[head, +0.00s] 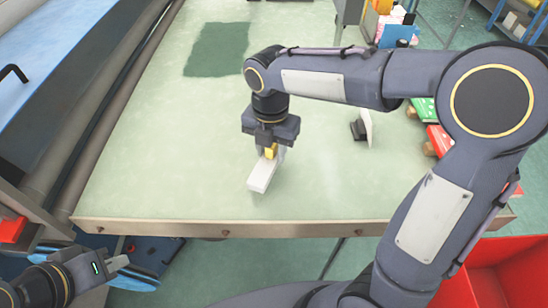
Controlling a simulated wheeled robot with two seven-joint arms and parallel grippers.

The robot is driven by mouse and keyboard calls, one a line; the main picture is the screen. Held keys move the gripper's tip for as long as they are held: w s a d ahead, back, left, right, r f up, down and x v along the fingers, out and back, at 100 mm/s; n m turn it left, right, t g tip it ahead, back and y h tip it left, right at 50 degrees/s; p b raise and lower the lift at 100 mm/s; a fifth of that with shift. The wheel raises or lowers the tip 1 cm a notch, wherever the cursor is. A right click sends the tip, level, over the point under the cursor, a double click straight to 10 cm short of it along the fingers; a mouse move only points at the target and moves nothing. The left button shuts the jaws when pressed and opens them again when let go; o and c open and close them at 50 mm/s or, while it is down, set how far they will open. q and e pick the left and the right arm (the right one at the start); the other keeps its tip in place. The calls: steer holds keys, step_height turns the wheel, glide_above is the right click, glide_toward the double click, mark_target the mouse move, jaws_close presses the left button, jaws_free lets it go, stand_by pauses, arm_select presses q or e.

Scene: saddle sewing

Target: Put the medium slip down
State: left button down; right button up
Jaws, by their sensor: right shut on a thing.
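My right gripper (270,150) points down over the front middle of the pale green table (150,185). It is shut on a slim whitish block (262,175), which I take to be the medium slip. The slip slants toward the table's front edge, and its lower end is at or just above the tabletop; I cannot tell if it touches. My fingers hide its upper end. My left gripper (112,264) is at the lower left, beyond the table's front edge, and looks empty. Whether its fingers are apart is not clear.
A dark green patch (217,50) lies at the back of the table. A small black stand with a white plate (363,129) is to the right. Green and red items (436,138) sit at the right edge. A red bin (500,275) stands lower right. The table's left side is clear.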

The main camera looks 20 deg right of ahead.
mark_target(274, 160)
steer(key=shift+d+f, duration=0.2)
steer(key=shift+f, duration=0.75)
steer(key=shift+d+f, duration=0.15)
steer(key=shift+f, duration=0.8)
steer(key=shift+f, duration=0.2)
steer(key=o, duration=1.1)
steer(key=shift+c, duration=0.2)
